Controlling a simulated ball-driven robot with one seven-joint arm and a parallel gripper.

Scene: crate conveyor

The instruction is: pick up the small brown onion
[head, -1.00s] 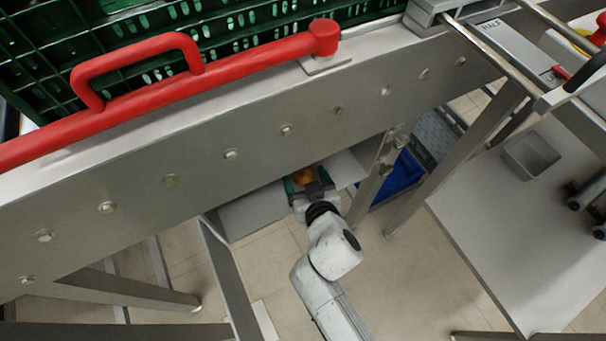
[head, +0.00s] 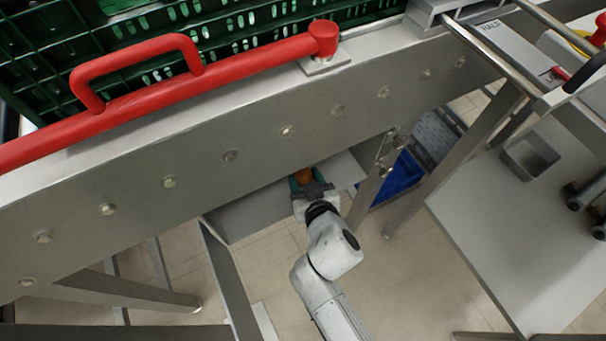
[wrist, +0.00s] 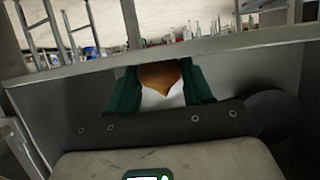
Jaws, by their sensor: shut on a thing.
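The small brown onion (wrist: 163,76) is between the green fingers of my gripper (wrist: 160,92) in the wrist view. The jaws are shut on it, one finger on each side. In the head view the onion (head: 302,176) shows as a small orange-brown patch at the tip of my gripper (head: 306,182), low beside the conveyor's side panel. The onion's lower part is hidden behind a pale, bright patch and the gripper body in the wrist view.
A grey metal shelf (head: 255,213) lies under the conveyor side (head: 200,165). A red rail (head: 215,75) and green crate (head: 240,25) are above. A blue bin (head: 402,175) stands right of a steel leg (head: 375,180).

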